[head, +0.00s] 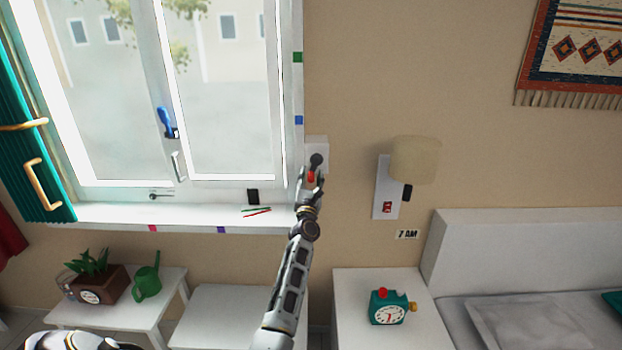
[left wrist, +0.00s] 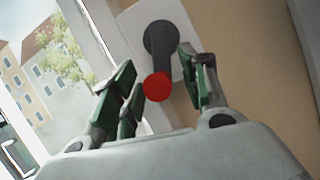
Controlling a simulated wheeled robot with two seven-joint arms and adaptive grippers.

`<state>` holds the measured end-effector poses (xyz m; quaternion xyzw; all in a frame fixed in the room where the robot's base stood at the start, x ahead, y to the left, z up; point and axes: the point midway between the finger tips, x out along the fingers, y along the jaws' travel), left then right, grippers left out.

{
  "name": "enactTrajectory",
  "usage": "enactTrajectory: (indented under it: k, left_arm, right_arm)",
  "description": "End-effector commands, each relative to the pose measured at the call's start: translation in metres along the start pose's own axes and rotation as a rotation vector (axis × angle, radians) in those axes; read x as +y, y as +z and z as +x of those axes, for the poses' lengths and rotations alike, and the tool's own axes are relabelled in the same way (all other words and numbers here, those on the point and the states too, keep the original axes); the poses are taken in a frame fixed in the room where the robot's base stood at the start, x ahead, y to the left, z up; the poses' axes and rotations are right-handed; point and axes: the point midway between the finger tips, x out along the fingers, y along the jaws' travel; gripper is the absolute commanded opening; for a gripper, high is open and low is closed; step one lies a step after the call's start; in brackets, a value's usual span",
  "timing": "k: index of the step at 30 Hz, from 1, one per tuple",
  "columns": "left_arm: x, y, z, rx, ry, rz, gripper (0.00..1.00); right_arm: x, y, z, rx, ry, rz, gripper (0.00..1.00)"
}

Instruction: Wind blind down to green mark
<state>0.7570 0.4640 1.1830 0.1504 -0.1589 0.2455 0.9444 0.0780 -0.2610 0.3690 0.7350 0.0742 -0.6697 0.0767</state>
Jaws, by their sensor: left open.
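A dark grey crank (left wrist: 162,45) with a red knob (left wrist: 157,86) sits on a white wall plate (head: 318,146) just right of the window. My left gripper (head: 312,174) is at the crank in the head view. In the left wrist view my left gripper (left wrist: 158,68) is open, its green-padded fingers on either side of the red knob, which lies closer to the left fingers. I cannot tell whether they touch. The green mark (head: 297,57) is on the right window frame, above a blue mark (head: 298,120). No blind shows over the visible glass. My right gripper is not in view.
The window sill (head: 110,214) holds a dark box (head: 253,196) and thin sticks. A wall lamp (head: 414,160) hangs right of the crank. A bedside table (head: 350,283) carries a teal clock (head: 388,307). A plant and a green watering can (head: 147,278) stand lower left.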

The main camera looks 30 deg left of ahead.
Motion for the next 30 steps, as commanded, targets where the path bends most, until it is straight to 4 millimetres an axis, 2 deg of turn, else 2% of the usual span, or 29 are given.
enactTrajectory:
  k: [3,13,23,30]
  left_arm:
    - [0.0000,0.0001,0.0000,0.000,0.000,0.000,0.43]
    - [0.0000,0.0003,-0.0002,0.000,0.000,0.000,0.01]
    - [0.0016,0.0011,0.0001,-0.001,-0.012,0.027,0.00]
    - [0.0071,0.0027,0.0007,-0.001,-0.051,0.123,0.00]
  right_arm:
    - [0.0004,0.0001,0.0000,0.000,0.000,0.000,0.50]
    - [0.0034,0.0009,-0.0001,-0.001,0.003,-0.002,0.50]
    - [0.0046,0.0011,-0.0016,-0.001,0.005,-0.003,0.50]
    - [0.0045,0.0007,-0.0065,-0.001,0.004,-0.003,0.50]
